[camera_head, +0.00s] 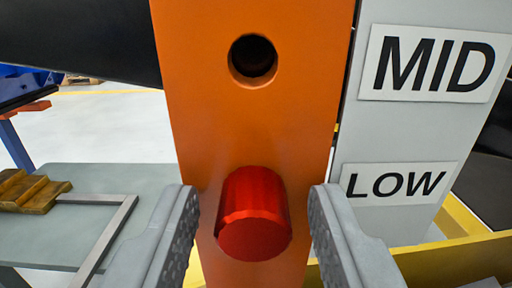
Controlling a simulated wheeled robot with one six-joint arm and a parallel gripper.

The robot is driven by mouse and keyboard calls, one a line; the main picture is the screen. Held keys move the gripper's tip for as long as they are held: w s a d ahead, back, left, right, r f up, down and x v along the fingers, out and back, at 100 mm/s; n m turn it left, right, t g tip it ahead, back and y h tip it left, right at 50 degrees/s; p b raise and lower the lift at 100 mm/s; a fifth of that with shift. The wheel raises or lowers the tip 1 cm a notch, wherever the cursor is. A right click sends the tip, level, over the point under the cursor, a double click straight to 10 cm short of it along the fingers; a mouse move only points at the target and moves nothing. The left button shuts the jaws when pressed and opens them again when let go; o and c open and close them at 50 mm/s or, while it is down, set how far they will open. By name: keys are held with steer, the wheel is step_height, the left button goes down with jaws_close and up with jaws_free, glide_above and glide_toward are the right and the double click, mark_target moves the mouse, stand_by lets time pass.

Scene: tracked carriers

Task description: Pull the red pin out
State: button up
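The red pin (254,215) is a short red cylinder that sticks out of the orange upright (208,95) toward the camera. It sits at the height of the "LOW" label (398,183). My gripper (254,208) is open, with one grey finger on each side of the pin. A gap shows between each finger and the pin, so neither appears to touch it. The part of the pin inside the upright is hidden.
An empty round hole (253,60) is above the pin, near the "MID" label (436,63). A grey plate carries the labels at right. A yellow rail (455,262) runs at lower right. A grey table (105,182) with brown blocks (32,191) stands at left.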

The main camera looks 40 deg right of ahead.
jaws_close()
steer(key=shift+s+a, duration=0.1)
steer(key=shift+s+a, duration=0.25)
steer(key=shift+s+a, duration=0.45)
steer(key=shift+s, duration=0.05)
steer(key=shift+s+a, duration=0.25)
steer(key=shift+a, duration=0.05)
steer(key=shift+s+a, duration=0.45)
steer(key=shift+s, duration=0.05)
steer(key=shift+s+a, duration=0.25)
steer(key=shift+s+a, duration=0.25)
